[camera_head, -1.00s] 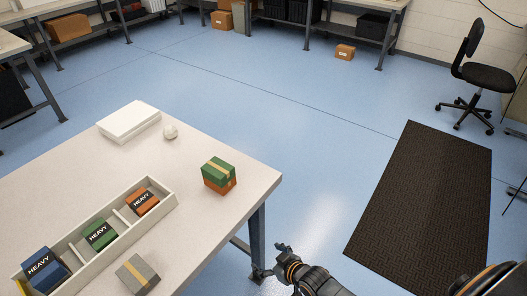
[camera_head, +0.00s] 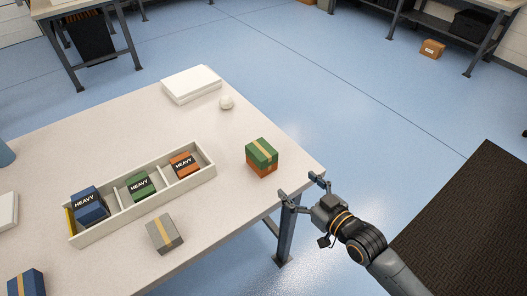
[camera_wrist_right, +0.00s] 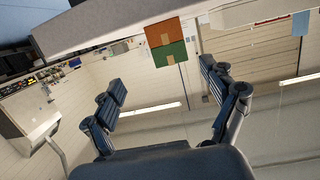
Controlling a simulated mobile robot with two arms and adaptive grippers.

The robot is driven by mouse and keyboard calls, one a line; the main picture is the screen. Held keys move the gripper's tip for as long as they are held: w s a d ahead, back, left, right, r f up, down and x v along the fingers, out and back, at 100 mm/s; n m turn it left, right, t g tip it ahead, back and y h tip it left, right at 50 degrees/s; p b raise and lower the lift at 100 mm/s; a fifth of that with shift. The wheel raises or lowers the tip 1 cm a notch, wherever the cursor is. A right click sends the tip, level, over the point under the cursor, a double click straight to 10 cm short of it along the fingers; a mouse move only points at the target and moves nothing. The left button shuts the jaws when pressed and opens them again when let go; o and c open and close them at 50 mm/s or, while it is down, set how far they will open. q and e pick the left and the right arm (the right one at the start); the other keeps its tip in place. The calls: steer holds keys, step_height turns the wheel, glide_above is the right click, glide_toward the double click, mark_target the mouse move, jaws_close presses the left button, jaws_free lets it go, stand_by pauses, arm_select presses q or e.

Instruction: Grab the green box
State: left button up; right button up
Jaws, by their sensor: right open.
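A green box (camera_head: 262,153) with a tan tape strip sits on top of an orange box (camera_head: 262,169) near the table's right edge. In the right wrist view, which is upside down, the green box (camera_wrist_right: 171,55) hangs below the orange box (camera_wrist_right: 163,33), ahead and between the fingers. My right gripper (camera_head: 299,186) is open and empty at the table edge, to the lower right of the stack and apart from it. Another green box (camera_head: 139,186), labelled HEAVY, lies in the middle compartment of a tray. My left gripper is not in view.
The pale tray (camera_head: 212,168) also holds a blue HEAVY box (camera_head: 88,207) and an orange HEAVY box (camera_head: 183,165). A grey box (camera_head: 164,235) stands in front of it. The tabletop around the stack is clear.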

mark_target(266, 154)
steer(key=shift+y, duration=0.4)
steer(key=w+a, duration=0.2)
steer(key=w+a+r, duration=0.1)
steer(key=w, duration=0.1)
steer(key=w+a, duration=0.2)
steer(key=shift+w+a+r, duration=0.1)
steer(key=shift+a+r, duration=0.25)
steer(key=shift+r, duration=0.05)
steer(key=shift+p+x, duration=0.55)
steer(key=shift+x, duration=2.25)
steer(key=shift+w+d+r, duration=0.1)
steer(key=shift+r, duration=0.05)
steer(key=shift+c, duration=0.4)
steer(key=c, duration=1.2)
